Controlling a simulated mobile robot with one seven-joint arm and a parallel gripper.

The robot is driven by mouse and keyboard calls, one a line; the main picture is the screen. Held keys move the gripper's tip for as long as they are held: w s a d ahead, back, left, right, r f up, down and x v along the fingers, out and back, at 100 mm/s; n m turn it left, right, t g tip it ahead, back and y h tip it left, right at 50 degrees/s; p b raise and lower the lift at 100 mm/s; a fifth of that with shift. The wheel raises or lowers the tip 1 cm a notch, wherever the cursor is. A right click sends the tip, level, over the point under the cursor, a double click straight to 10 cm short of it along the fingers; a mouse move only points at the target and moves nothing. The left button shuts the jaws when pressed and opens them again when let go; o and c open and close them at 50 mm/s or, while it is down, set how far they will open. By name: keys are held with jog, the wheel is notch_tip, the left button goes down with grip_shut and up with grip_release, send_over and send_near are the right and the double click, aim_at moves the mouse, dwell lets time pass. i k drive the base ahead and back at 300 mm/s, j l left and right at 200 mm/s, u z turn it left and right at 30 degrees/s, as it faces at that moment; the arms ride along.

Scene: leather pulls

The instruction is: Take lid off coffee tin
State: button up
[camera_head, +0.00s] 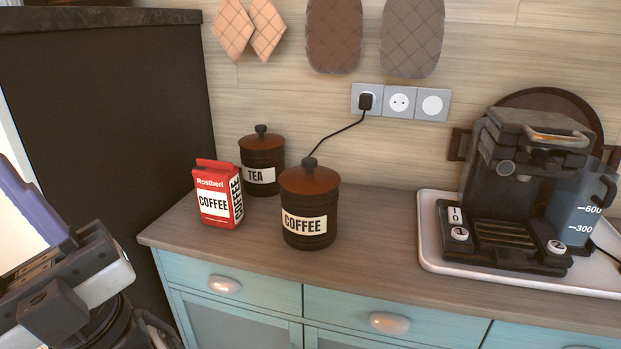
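The coffee tin (308,225) is dark brown with a cream COFFEE label and stands upright on the wooden counter. Its reddish-brown lid (309,181) with a dark round knob (310,163) sits on top of it. My gripper (62,272) is at the lower left edge, in front of the counter and well apart from the tin. It is partly cut off by the frame, and I cannot make out the gap between its fingers.
A similar TEA tin (262,160) stands behind left of the coffee tin. A red coffee packet (217,194) stands to its left. A coffee machine (515,190) and water jug (580,206) are on a white tray (432,245) at right. A black cord (337,134) runs behind the tin.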

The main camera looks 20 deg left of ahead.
aim_at(309, 179)
jog(key=i+j, duration=0.65)
jog(key=j, duration=0.25)
